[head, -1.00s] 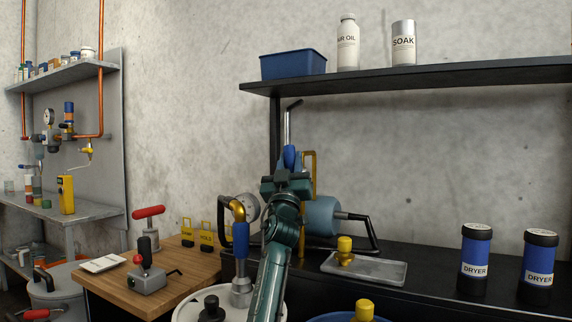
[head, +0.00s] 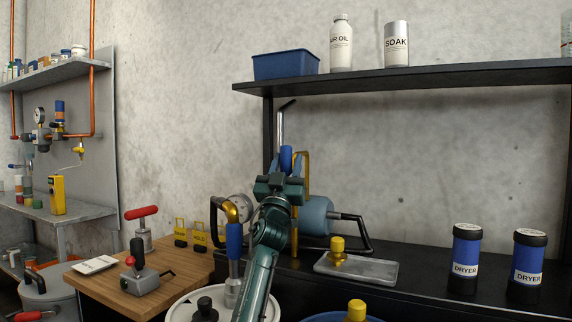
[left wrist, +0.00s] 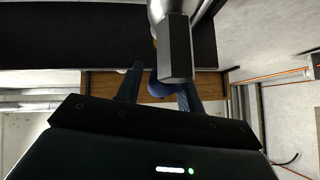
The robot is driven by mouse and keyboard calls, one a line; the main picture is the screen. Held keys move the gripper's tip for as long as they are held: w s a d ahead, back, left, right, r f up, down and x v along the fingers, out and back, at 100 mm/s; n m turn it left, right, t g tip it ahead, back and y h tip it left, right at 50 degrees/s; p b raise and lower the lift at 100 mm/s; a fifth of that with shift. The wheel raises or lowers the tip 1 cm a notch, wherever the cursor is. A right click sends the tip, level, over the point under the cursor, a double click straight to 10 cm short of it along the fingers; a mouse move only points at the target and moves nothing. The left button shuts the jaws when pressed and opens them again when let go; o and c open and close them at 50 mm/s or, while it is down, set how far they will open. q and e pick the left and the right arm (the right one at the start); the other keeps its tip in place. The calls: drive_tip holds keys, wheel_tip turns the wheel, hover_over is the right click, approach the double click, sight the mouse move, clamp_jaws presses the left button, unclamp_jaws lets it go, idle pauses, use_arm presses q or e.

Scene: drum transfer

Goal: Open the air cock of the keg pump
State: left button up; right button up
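My left gripper (head: 284,165) stands in front of the black bench at the middle of the head view. Its fingers are apart in the left wrist view (left wrist: 159,82). A blue rounded piece (head: 286,157) shows between or just behind the fingertips; in the wrist view it (left wrist: 160,84) lies closer to the right finger, with contact unclear. A silver upright rod (head: 282,124) with a black bent top rises behind it. A grey bar (left wrist: 175,45) crosses close to the wrist camera. I cannot tell for certain which fitting is the keg pump's air cock. My right gripper is not in view.
A blue-sleeved fitting (head: 234,243) with a yellow elbow stands on a white lid (head: 180,309), beside my forearm. A blue cylinder (head: 316,214), grey tray (head: 378,272) and dryer canisters (head: 465,259) are on the right. A red-handled pump (head: 142,229) stands on the wooden bench.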

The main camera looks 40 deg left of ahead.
use_arm(q)
drive_tip(key=shift+o, duration=1.1)
drive_tip(key=v, duration=1.3)
drive_tip(key=shift+p, duration=0.3)
drive_tip(key=shift+f, duration=0.1)
